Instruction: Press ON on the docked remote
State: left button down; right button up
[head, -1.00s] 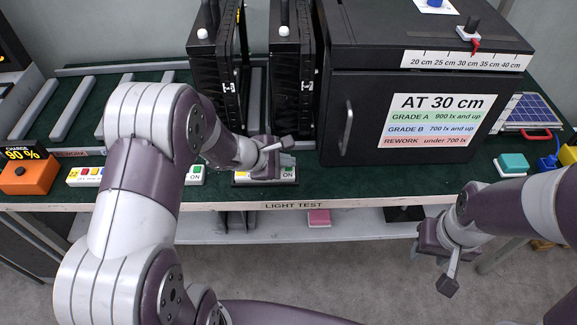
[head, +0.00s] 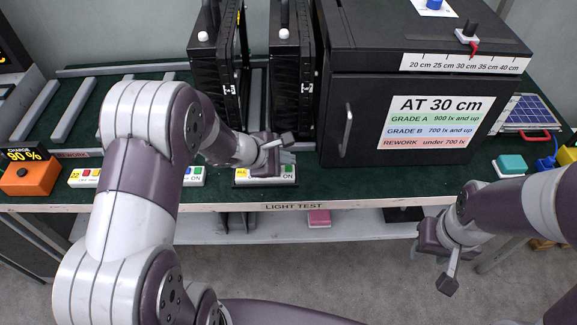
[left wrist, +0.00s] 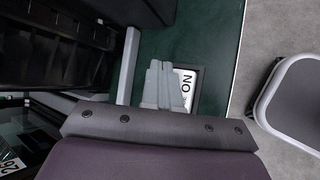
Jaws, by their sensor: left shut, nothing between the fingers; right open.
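The remote with a yellow ALL label and a green ON patch (head: 289,169) lies at the table's front edge, left of the black box. Its ON lettering (left wrist: 187,88) also shows in the left wrist view. My left gripper (head: 265,166) is shut and empty, over the middle of this remote and left of the green patch. In the left wrist view its closed fingers (left wrist: 160,70) cover part of the remote beside the ON lettering. I cannot tell whether the fingertips touch it. My right gripper (head: 428,253) is open and empty, in front of the table at the right.
Two black floodlight housings (head: 291,85) stand behind my left gripper. The black test box (head: 357,110) is close on its right. Another remote (head: 86,177) and an orange charger (head: 30,177) are at the left. A teal button (head: 511,163) sits on the right.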

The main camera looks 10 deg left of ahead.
aim_at(286, 170)
pick_arm(q)
jog(key=shift+r+p, duration=1.8)
jog(key=shift+r, duration=0.75)
jog(key=shift+f, duration=0.1)
jog(key=s+a+m+g+y+p, duration=0.15)
jog(key=s+m+g, duration=0.35)
jog(key=s+m, duration=0.6)
jog(key=s+a+r+m+y+p, duration=0.2)
jog(key=s+r+m+y+p, duration=0.2)
jog(key=s+r+m, duration=0.3)
jog(key=shift+s+a+r+m+g+p, duration=0.15)
jog(key=shift+r+m+g+p, duration=0.25)
jog(key=shift+r+m+p, duration=0.85)
